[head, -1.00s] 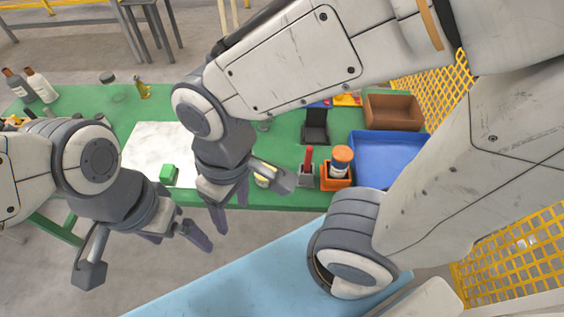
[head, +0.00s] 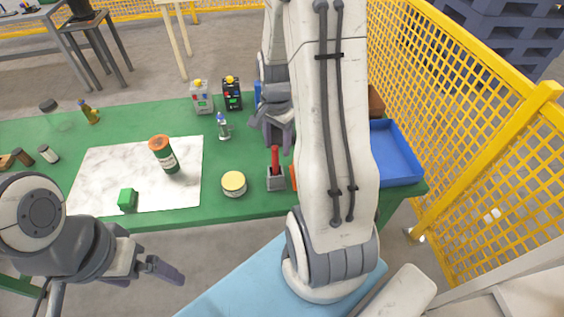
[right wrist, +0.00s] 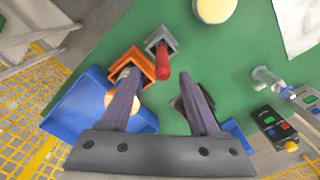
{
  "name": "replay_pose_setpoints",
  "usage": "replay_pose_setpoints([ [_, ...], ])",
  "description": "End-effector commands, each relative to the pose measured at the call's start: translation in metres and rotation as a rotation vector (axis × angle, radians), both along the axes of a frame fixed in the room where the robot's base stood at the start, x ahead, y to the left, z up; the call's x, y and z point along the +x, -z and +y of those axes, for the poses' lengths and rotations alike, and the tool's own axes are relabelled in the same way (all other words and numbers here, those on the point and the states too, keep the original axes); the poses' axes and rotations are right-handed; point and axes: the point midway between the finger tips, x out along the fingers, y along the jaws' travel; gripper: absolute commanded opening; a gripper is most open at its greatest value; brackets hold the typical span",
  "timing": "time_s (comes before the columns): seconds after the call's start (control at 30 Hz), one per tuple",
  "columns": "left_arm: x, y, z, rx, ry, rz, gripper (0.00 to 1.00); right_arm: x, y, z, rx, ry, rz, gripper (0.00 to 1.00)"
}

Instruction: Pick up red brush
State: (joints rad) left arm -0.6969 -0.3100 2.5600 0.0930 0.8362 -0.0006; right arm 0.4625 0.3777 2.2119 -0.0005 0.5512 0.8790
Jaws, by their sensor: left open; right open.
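The red brush (head: 275,158) stands upright in a small grey holder (head: 276,184) near the table's front edge, just left of my right arm. In the right wrist view its red handle (right wrist: 162,62) points toward the camera, just beyond the space between the fingers. My right gripper (head: 272,138) is open and empty; its fingers (right wrist: 160,84) point down on the far side of the brush in the head view. Contact with the brush cannot be told. My left gripper (head: 165,270) is open and empty in front of the table, at lower left.
An orange box (right wrist: 133,62) adjoins the holder, and a blue tray (head: 395,153) lies to the right. A round tin (head: 234,184), a small bottle (head: 223,127) and a white board (head: 95,175) with a green bottle (head: 165,155) are to the left. Yellow fencing (head: 480,110) stands at right.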

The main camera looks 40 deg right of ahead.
Motion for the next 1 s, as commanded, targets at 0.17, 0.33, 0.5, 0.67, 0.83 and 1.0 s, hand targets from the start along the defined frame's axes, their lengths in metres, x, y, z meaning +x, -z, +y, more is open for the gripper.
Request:
replay_pose_setpoints([
  [0.17, 0.0, -0.002, 0.0, 0.0, 0.0, 0.0, 1.0, -0.001, 0.026, 0.001, 0.002, -0.003, 0.005, 0.62],
  [0.33, 0.0, -0.004, 0.0, 0.0, 0.0, 0.0, 1.0, 0.0, 0.037, 0.003, 0.001, -0.005, 0.003, 0.62],
  [0.5, 0.0, -0.012, 0.0, 0.0, 0.0, 0.0, 1.0, -0.001, 0.06, 0.006, 0.003, -0.005, 0.007, 0.62],
  [0.67, 0.0, -0.014, 0.0, 0.0, 0.0, 0.0, 1.0, -0.001, 0.08, 0.006, 0.002, -0.005, 0.004, 0.62],
  [0.83, 0.0, -0.014, 0.0, 0.0, 0.0, 0.0, 1.0, 0.0, 0.086, 0.006, 0.001, -0.006, 0.0, 0.62],
  [1.0, 0.0, -0.014, 0.0, 0.0, 0.0, 0.0, 1.0, 0.0, 0.086, 0.006, 0.0, -0.006, 0.0, 0.5],
])
